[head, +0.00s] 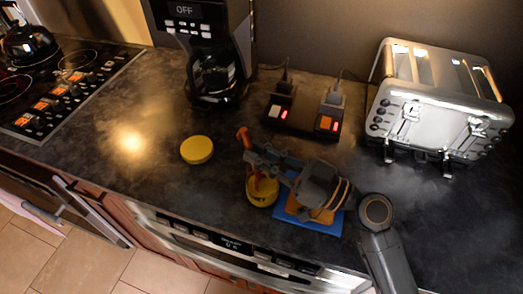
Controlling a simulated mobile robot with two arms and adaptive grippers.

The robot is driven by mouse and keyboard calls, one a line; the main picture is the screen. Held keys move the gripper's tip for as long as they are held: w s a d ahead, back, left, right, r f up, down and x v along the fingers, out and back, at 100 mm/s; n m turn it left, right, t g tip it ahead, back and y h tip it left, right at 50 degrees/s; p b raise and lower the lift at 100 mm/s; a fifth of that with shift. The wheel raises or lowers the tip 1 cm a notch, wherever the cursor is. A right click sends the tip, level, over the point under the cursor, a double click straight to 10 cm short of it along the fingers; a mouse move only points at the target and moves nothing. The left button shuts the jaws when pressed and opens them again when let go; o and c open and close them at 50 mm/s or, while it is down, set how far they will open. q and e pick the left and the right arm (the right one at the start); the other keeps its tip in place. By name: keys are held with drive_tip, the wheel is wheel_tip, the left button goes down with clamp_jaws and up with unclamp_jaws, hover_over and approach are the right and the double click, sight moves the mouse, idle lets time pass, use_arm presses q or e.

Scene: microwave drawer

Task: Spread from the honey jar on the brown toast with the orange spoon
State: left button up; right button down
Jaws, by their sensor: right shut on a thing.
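My right gripper (262,160) comes in from the right and is shut on the orange spoon (243,136). One end of the spoon sticks up past the fingers; below them, orange shows at the mouth of the yellow honey jar (262,199). The spoon's lower end appears to be in the jar, but its depth is hidden. The jar stands open near the counter's front edge. To its right is the brown toast (293,207) on a blue board (320,227); my right wrist hides much of both. My left gripper is not in view.
A round yellow lid (196,149) lies left of the jar. A coffee maker (213,70) stands behind, a power strip with lit switches (302,115) at back centre, and a silver toaster (437,105) at back right. A stove (60,85) is left. The counter left of the lid is clear.

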drive_tip(key=shift+f+b, duration=0.65)
drive_tip(key=shift+b, duration=0.2)
idle(1.6)
drive_tip(key=shift+b, duration=0.4)
idle(0.8)
